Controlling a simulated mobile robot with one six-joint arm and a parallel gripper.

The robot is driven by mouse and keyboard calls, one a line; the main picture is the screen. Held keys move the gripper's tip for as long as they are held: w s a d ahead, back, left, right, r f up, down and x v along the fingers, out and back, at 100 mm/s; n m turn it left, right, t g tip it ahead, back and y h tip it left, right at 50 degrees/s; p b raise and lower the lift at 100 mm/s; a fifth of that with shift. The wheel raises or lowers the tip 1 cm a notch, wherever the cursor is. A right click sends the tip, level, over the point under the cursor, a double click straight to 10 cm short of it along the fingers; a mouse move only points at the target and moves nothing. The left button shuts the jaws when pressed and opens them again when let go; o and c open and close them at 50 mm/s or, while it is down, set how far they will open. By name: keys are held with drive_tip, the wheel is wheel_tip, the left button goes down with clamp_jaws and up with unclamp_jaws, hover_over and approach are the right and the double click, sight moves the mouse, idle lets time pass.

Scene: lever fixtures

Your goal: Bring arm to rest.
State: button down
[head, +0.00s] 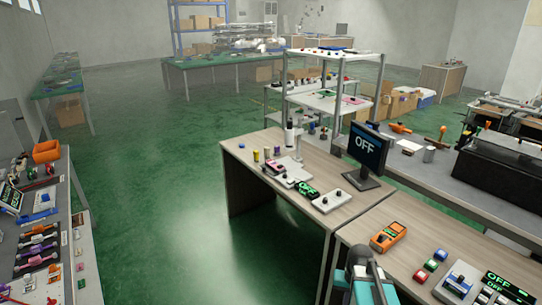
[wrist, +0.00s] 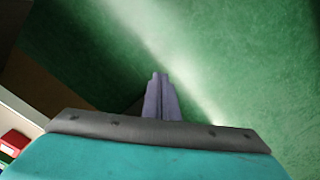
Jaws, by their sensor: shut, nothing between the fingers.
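My gripper (wrist: 160,78) shows in the wrist view as two grey-violet fingers pressed together, with nothing between them. The fingers point away over bare green floor (wrist: 215,60). My teal and dark grey arm (head: 366,276) shows at the bottom of the head view, in front of the near wooden bench (head: 345,232). In the head view I cannot make out the fingertips.
A cluttered shelf (head: 85,245) stands at left. Open green floor (head: 165,200) lies between.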

drive_tip(key=s+a+f+n, duration=0.2)
drive_tip(key=s+a+n, duration=0.1)
drive_tip(key=a, duration=0.7)
drive_tip(key=s+f+g+b, duration=0.3)
drive_tip(key=s+f+g, duration=0.2)
drive_tip(key=s+f, duration=1.7)
drive_tip(key=s, duration=0.3)
drive_tip(key=shift+s+d+g+b, duration=0.2)
drive_tip(key=shift+s+g+b, duration=0.15)
drive_tip(key=shift+g+b, duration=0.05)
